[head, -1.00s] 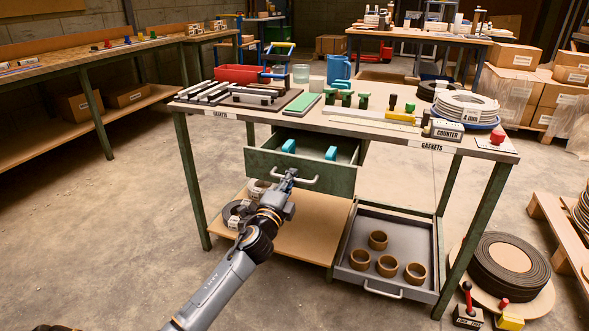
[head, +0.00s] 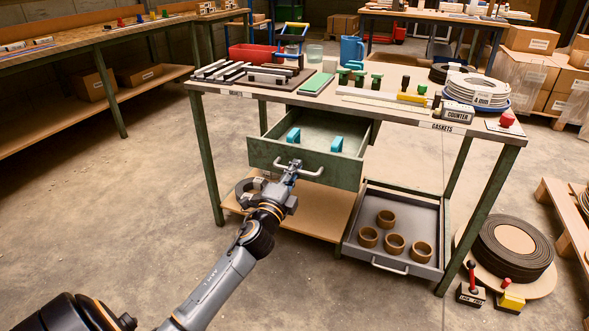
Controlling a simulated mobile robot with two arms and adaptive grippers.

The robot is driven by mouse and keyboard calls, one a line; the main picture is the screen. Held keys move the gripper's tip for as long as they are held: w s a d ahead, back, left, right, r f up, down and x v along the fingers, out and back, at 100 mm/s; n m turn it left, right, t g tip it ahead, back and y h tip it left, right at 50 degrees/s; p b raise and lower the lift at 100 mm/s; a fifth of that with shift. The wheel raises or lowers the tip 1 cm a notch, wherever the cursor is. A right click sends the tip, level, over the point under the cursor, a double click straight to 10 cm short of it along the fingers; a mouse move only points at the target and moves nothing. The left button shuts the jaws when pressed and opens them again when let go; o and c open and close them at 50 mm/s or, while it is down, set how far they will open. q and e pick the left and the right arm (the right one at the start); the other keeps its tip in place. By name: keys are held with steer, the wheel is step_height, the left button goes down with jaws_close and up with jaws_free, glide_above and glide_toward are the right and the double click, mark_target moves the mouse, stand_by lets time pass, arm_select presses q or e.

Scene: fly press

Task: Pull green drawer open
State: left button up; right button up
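The green drawer (head: 318,160) under the workbench stands pulled out, with two teal blocks (head: 315,140) inside it. Its pale bar handle (head: 312,173) runs across the front. My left gripper (head: 290,167) is at the left part of this handle, and its fingers appear closed around the bar. The exact finger contact is small and hard to see. My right gripper is not in view.
A grey lower drawer (head: 430,268) with several brown rings stands open at the right. The bench top (head: 232,91) carries gaskets, stamps and a counter. Bare floor (head: 130,200) lies to the left. Magnets and a black coil (head: 515,250) sit at the right.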

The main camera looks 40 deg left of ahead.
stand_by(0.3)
arm_select(q)
steer(key=v, duration=1.2)
steer(key=shift+f, duration=0.1)
